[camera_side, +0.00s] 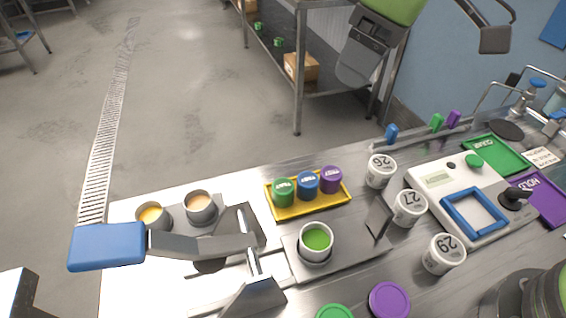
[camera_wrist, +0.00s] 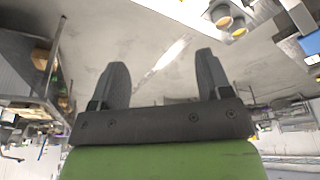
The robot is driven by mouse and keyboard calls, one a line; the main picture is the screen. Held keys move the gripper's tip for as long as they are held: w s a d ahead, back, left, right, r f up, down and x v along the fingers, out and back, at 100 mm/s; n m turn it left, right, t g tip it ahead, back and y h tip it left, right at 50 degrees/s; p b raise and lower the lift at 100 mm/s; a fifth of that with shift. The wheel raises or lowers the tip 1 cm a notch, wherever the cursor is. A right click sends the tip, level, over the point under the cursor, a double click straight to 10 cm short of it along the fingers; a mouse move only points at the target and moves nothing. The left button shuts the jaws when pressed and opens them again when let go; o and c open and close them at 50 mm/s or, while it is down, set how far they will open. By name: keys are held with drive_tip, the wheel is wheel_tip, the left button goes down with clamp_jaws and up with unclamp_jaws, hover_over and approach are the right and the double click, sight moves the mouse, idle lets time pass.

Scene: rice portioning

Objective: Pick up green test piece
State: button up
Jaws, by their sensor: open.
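The green test piece (camera_side: 283,192) is a short, lettered cylinder. It stands upright at the left end of a small yellow tray (camera_side: 311,208) in the side view, beside a blue test piece (camera_side: 307,183) and a purple one (camera_side: 330,180). My gripper (camera_wrist: 162,60) is open and empty in the wrist view, its two dark fingers wide apart over distant floor. In the side view only part of my green and dark arm end shows at the top right, well away from the tray. I cannot make out the green piece in the wrist view.
A pot of green contents (camera_side: 317,240) stands just in front of the tray. White numbered pots (camera_side: 381,171) stand to its right, before a scale with a blue frame (camera_side: 473,213). Green and purple lids (camera_side: 390,300) lie in front.

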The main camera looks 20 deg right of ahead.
drive_tip(key=w+a+f+n+g, duration=0.2)
drive_tip(key=a+f+n, duration=0.3)
drive_tip(key=a+f, duration=0.5)
hover_over(283, 186)
drive_tip(key=shift+n+h, duration=0.3)
drive_tip(key=shift+h, duration=0.1)
drive_tip(key=f, duration=0.7)
drive_tip(key=shift+s+d+f, duration=0.1)
drive_tip(key=shift+d+f, duration=0.05)
drive_tip(key=shift+d, duration=0.05)
drive_tip(key=f, duration=0.5)
drive_tip(key=shift+a+f, duration=0.2)
drive_tip(key=shift+f, duration=0.15)
drive_tip(key=c, duration=1)
